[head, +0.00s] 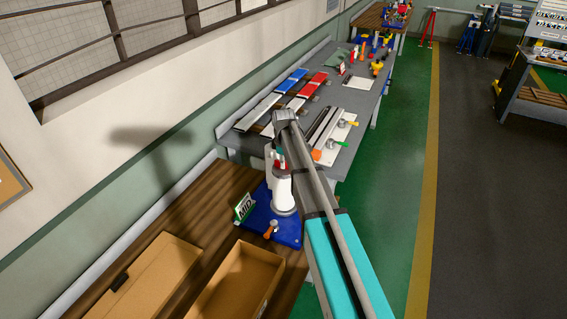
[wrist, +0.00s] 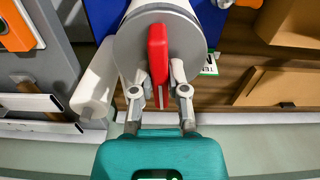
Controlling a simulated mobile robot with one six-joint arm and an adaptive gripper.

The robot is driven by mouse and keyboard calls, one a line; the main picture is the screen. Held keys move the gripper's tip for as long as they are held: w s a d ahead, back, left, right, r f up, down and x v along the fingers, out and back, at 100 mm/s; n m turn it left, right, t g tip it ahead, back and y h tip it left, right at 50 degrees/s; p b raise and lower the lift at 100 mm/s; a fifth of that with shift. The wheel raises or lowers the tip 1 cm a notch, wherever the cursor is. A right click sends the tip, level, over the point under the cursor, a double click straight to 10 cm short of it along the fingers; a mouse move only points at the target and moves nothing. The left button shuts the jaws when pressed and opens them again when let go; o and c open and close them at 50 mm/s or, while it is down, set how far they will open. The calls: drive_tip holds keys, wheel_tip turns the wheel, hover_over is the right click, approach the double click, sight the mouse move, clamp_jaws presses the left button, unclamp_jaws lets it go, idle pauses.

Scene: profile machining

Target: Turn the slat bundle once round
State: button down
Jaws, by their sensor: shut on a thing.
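My gripper (wrist: 159,78) is shut on a red handle (wrist: 158,42) on top of a grey round disc (wrist: 190,45). In the head view my gripper is mostly hidden behind my arm. The disc caps a white column (head: 282,193) standing on a blue base plate (head: 287,231). White slats with blue ends (head: 264,105) and slats with red ends (head: 310,86) lie on the grey bench. I cannot tell which of these is the slat bundle.
A clamp fixture with green and orange handles (head: 325,156) lies on the grey bench (head: 357,125), close to my arm. A small sign (head: 243,207) stands beside the column. The green floor (head: 405,150) is clear.

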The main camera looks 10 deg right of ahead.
drive_tip(key=c, duration=0.6)
unclamp_jaws()
drive_tip(key=shift+c, duration=0.2)
drive_tip(key=shift+n, duration=0.5)
drive_tip(key=shift+n, duration=0.5)
drive_tip(key=shift+r+p, duration=0.3)
wheel_tip(320, 180, up, 13)
drive_tip(key=p, duration=1.4)
drive_tip(key=s+f+m+b, duration=0.4)
drive_tip(key=s+f+b, duration=0.2)
drive_tip(key=s, duration=0.4)
drive_tip(key=s+f+m+b, duration=0.5)
drive_tip(key=s+f+b, duration=0.1)
drive_tip(key=s, duration=0.3)
drive_tip(key=s+f+m+b, duration=0.4)
drive_tip(key=s+f+b, duration=0.2)
drive_tip(key=s, duration=0.4)
drive_tip(key=shift+s+f+m+b, duration=0.15)
drive_tip(key=shift+s+m+b, duration=0.2)
drive_tip(key=shift+b, duration=0.3)
